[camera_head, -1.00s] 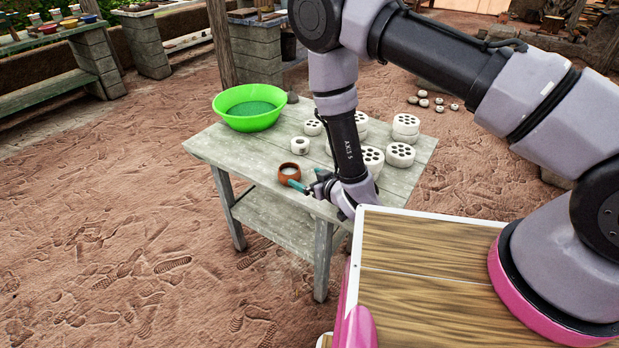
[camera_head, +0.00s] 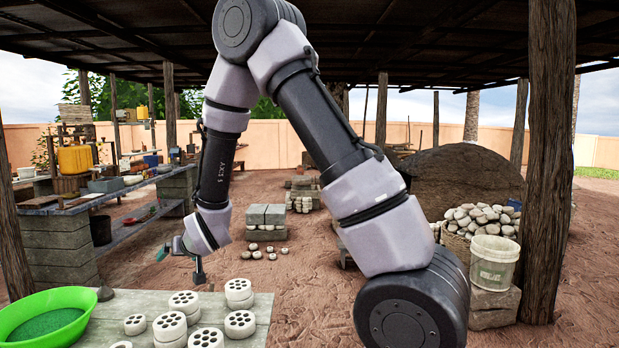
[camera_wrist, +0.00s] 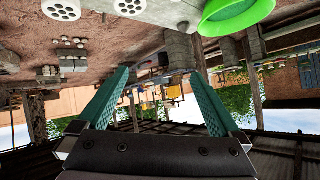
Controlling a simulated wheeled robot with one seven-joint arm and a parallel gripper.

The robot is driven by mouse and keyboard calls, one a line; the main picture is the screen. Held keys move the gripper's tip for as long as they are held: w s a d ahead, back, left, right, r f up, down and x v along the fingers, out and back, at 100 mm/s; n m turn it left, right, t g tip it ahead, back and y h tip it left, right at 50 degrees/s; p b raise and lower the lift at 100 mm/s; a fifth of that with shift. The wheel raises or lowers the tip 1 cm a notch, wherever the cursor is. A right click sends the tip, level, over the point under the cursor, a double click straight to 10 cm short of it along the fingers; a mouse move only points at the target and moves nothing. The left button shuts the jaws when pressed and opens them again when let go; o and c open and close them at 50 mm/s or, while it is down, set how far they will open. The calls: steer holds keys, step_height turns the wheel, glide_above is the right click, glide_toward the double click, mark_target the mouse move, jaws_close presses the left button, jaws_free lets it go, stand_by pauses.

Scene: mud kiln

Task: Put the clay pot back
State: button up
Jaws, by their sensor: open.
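The clay pot is in neither current view; the near part of the table lies below the head view. My gripper (camera_head: 180,264) is raised above and beyond the far edge of the grey wooden table (camera_head: 120,308). In the wrist view, my gripper (camera_wrist: 153,78) has its two teal fingers spread wide with nothing held between them. The wrist picture is upside down and looks out over the yard.
A green basin (camera_head: 45,318) and several white perforated clay pieces (camera_head: 170,326) stand on the table. Wooden posts (camera_head: 546,160) hold the roof. At the right are a white bucket (camera_head: 490,262), a stone heap (camera_head: 482,219) and a domed mud kiln (camera_head: 458,182).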

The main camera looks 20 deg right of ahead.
steer(key=s+d+r+m+g, duration=0.1)
steer(key=s+d+r, duration=0.1)
steer(key=d+r, duration=0.35)
steer(key=s+d+r+m+h, duration=0.1)
steer(key=s+d+r, duration=0.1)
steer(key=d+r, duration=0.35)
steer(key=s+d+r+m+g, duration=0.1)
steer(key=s+d+r, duration=0.2)
steer(key=d+r, duration=0.3)
steer(key=s+d+r+m, duration=0.1)
steer(key=s+d+r, duration=0.3)
steer(key=s, duration=0.6)
steer(key=s+d+r+m+g+h, duration=0.1)
steer(key=s+d+r, duration=0.3)
steer(key=s, duration=0.6)
steer(key=shift+d+r+g, duration=0.15)
steer(key=shift+d+g, duration=0.15)
